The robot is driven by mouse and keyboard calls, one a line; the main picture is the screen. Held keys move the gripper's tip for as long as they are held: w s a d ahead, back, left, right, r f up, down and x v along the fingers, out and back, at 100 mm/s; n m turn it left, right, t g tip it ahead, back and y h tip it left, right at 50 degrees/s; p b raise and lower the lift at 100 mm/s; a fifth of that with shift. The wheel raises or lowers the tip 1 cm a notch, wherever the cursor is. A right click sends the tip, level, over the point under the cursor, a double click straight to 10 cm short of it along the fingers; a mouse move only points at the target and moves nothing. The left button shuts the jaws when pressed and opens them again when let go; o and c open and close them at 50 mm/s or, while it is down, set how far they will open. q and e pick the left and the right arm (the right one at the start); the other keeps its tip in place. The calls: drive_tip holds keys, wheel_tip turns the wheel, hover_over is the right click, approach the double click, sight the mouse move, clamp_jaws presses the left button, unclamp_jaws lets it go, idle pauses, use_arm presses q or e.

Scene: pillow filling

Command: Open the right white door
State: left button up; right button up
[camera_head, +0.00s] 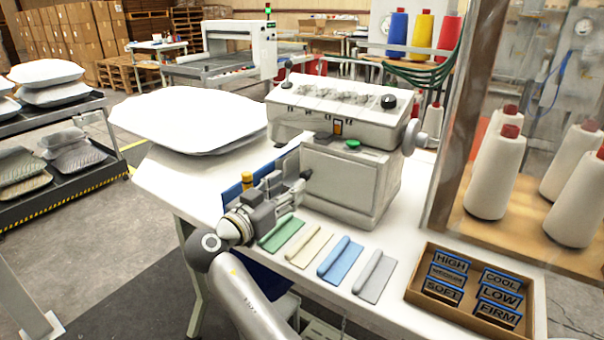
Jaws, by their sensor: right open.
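The white machine (345,185) stands on the white table, with knobs and a green button on its upper part. Its lower front is a plain white face; I cannot make out a separate right door or its handle. My right gripper (299,183) is open, with its fingers close to the lower left part of this white face. I cannot tell whether they touch it. The gripper hides part of the machine's left side and a blue panel (236,188) behind it. My left gripper is not in view.
Folded green, cream, blue and grey cloths (340,258) lie before the machine. A cardboard tray (415,292) of label plates is at the right. A white pillow (195,118) lies at the left. Thread cones (494,180) stand behind a clear panel at the right.

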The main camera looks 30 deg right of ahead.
sight(303, 177)
drive_tip(key=p+x, duration=0.1)
drive_tip(key=x, duration=0.4)
drive_tip(key=shift+d+f, duration=0.1)
drive_tip(key=shift+w+d, duration=0.2)
drive_tip(key=shift+d, duration=0.4)
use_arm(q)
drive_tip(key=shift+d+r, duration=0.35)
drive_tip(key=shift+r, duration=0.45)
use_arm(e)
clamp_jaws()
